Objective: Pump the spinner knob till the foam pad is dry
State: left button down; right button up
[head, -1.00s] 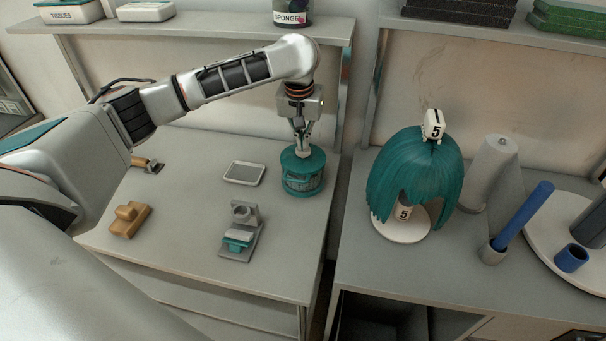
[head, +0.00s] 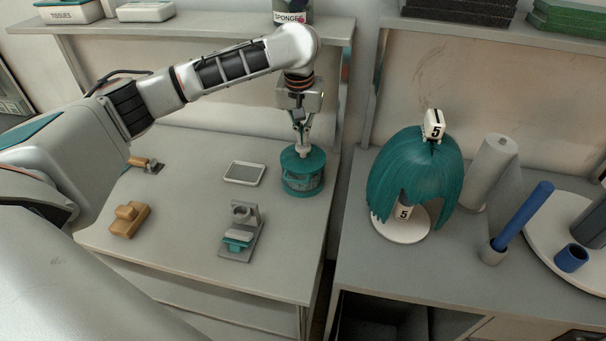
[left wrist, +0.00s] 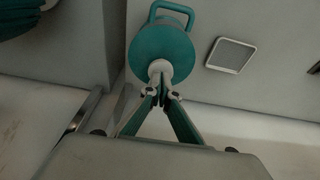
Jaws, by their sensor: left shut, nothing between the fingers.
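The spinner (head: 303,182) is a round teal tub with a teal lid. It stands at the right part of the left table. Its pale knob (head: 303,151) sticks up from the middle of the lid, and it also shows in the left wrist view (left wrist: 159,69). My left gripper (head: 302,143) points down over the knob, shut and empty. Its fingertips (left wrist: 162,94) meet or nearly meet the knob's top; contact is hard to tell. I cannot make out the foam pad; the lid hides the spinner's inside. My right gripper is not in view.
A shallow grey tray (head: 244,173) lies left of the spinner. A small press-like stand (head: 240,238) and a tan wooden block (head: 129,219) sit nearer. A teal wig (head: 415,180) is on a stand on the right table. A shelf (head: 200,32) runs behind.

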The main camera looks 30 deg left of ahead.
pick_arm(q)
jog(key=shift+f, duration=1.3)
jog(key=shift+r, duration=1.35)
jog(key=shift+r, duration=2.45)
